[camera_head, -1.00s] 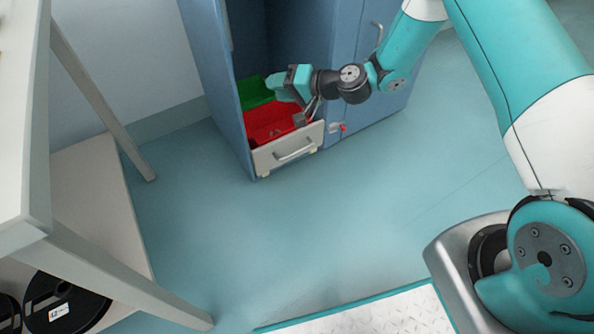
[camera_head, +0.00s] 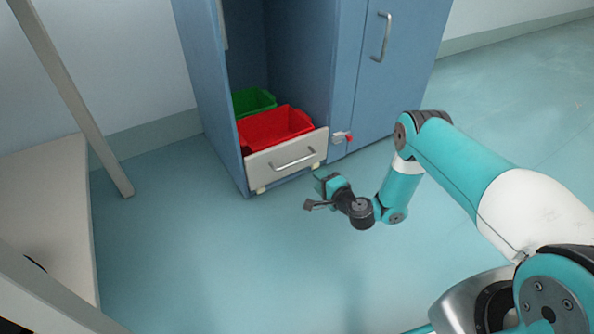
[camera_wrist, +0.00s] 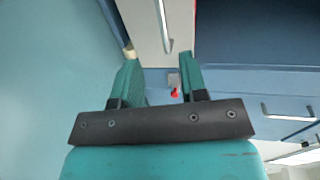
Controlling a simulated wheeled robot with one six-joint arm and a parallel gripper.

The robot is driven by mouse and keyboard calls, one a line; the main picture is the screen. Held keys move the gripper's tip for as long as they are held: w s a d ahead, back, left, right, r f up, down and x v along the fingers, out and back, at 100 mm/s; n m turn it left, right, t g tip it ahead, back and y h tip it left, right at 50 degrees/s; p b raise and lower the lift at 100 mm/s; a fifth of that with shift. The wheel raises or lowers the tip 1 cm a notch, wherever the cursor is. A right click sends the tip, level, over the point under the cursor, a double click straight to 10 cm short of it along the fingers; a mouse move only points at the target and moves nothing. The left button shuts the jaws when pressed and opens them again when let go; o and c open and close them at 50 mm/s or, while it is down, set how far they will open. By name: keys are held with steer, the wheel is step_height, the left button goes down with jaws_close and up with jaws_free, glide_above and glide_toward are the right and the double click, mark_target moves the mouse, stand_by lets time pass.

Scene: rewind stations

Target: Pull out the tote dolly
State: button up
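The tote dolly has a white front panel (camera_head: 270,172) with a grey bar handle (camera_head: 293,159), and small casters show beneath it. It stands in the open bay of the blue cabinet, its front at the opening. A red tote (camera_head: 272,127) and a green tote (camera_head: 253,101) sit behind the panel. My gripper (camera_head: 315,203) is low in front of the panel, clear of the handle. In the wrist view its fingers (camera_wrist: 160,82) are apart with nothing held between them. The panel (camera_wrist: 145,30) and handle (camera_wrist: 163,25) show there, beyond the fingertips.
A grey catch with a red knob (camera_head: 345,138) is on the blue cabinet (camera_head: 345,70), right of the panel. A closed cabinet door with a handle (camera_head: 382,37) is further right. A pale table with a shelf (camera_head: 45,200) stands at left. The floor (camera_head: 200,255) in front is clear.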

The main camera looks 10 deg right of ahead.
mark_target(297, 162)
steer(key=b+x, duration=0.7)
steer(key=x, duration=0.6)
steer(key=shift+w+f+b, duration=0.15)
steer(key=shift+b, duration=0.25)
steer(key=shift+w+a, duration=0.2)
steer(key=shift+w, duration=0.2)
jaws_close()
